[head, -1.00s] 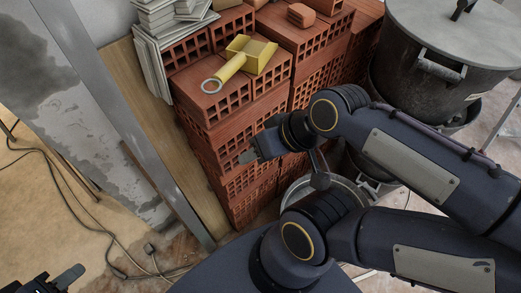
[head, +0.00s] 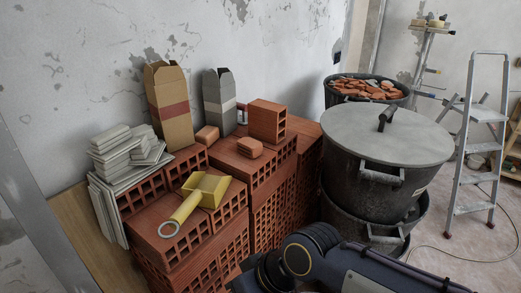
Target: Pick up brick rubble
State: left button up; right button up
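Brick pieces lie on the stack of hollow red bricks (head: 225,240). A small rounded brick piece (head: 250,147) lies near the middle of the top, another piece (head: 207,135) lies behind it to the left, and a larger hollow brick piece (head: 267,121) stands at the back. A yellow scoop (head: 200,195) lies on the front bricks. A dark bucket full of brick rubble (head: 368,92) stands at the back right. Part of my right arm shows at the bottom, but its fingertips cannot be made out. My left gripper is out of view.
A lidded dark bin (head: 385,145) stands on other buckets right of the bricks. A stepladder (head: 480,140) stands at right on open floor.

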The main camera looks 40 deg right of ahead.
aim_at(252, 149)
jog(key=z, duration=1.45)
